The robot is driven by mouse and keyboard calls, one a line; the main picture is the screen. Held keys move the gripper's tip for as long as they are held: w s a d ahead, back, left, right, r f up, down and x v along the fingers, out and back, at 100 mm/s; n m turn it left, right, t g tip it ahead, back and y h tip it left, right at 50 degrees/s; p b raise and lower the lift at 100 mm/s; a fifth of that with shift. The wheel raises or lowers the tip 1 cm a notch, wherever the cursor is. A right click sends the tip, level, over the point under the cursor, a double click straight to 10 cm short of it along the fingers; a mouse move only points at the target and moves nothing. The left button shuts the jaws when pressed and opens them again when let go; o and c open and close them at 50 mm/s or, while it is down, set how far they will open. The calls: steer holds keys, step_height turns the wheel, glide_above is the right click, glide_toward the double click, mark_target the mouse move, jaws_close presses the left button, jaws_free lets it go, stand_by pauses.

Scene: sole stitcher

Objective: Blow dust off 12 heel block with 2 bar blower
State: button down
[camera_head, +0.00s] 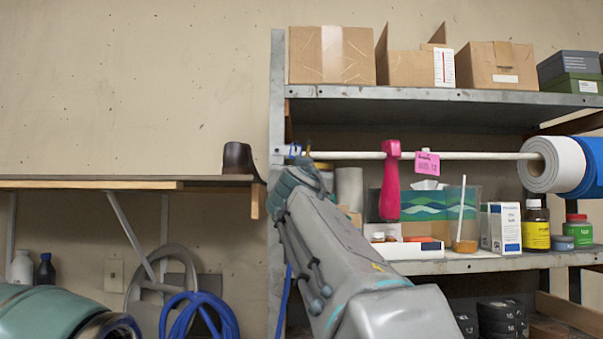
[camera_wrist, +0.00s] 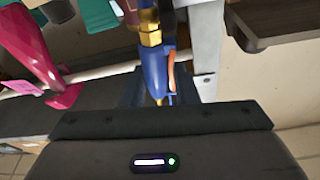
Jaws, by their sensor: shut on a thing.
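A dark brown heel block (camera_head: 238,160) stands on the right end of the wooden wall shelf (camera_head: 90,184) in the head view. My gripper (camera_head: 300,165) is up at the left end of the white rail, right of the block and apart from it. In the wrist view, my gripper (camera_wrist: 157,92) is shut on a blue blower (camera_wrist: 155,68) with a brass fitting (camera_wrist: 148,28). In the head view my gripper hides most of the blower. A pink blower (camera_head: 390,182) hangs on the rail to the right, beside a pink tag (camera_head: 427,163); it also shows in the wrist view (camera_wrist: 38,50).
The metal rack (camera_head: 430,95) holds cardboard boxes (camera_head: 332,55) above and bottles (camera_head: 537,225) below. The white rail (camera_head: 470,155) crosses it, with rolls (camera_head: 551,165) at right. A blue hose (camera_head: 200,315) is coiled below the wall shelf. Space above that shelf is clear.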

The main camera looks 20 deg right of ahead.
steer(key=shift+a+r, duration=0.2)
stand_by(0.3)
steer(key=shift+r+p, duration=0.35)
steer(key=shift+r, duration=0.2)
steer(key=shift+r+b+v, duration=0.25)
steer(key=shift+b+v, duration=0.1)
steer(key=shift+v, duration=0.85)
steer(key=shift+r+b+v, duration=0.2)
steer(key=shift+b+v, duration=0.1)
steer(key=shift+v, duration=0.9)
steer(key=shift+s, duration=0.25)
steer(key=r+b+v, duration=0.1)
steer(key=b+v, duration=0.1)
steer(key=v, duration=0.5)
steer(key=shift+s+r, duration=0.35)
steer(key=shift+s, duration=0.15)
